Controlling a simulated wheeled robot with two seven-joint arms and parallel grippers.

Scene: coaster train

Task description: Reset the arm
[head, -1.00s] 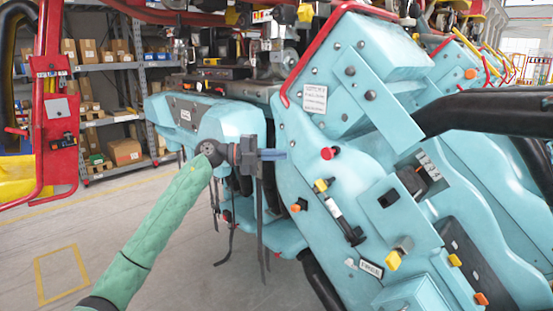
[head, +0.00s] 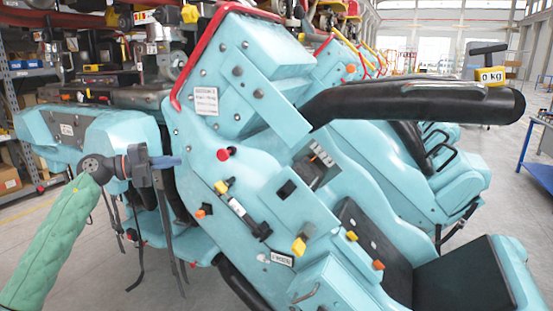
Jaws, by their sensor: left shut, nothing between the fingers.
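My left arm (head: 60,230), in a green quilted sleeve, comes in from the lower left. My left gripper (head: 168,161) is shut, its blue fingers pointing right, close to the side of the teal coaster car (head: 250,190). I cannot tell whether the fingertips touch the car. Nothing shows between the fingers. The car has a red button (head: 224,154), a yellow-tipped cylinder (head: 240,208) and a white label (head: 206,99) on its side. My right gripper is not in view.
A thick black padded bar (head: 410,105) juts out across the car. Dark straps (head: 175,240) hang below my left gripper. Shelves (head: 15,130) stand at the left and a blue table (head: 537,150) at the far right. Grey floor (head: 60,285) is open at lower left.

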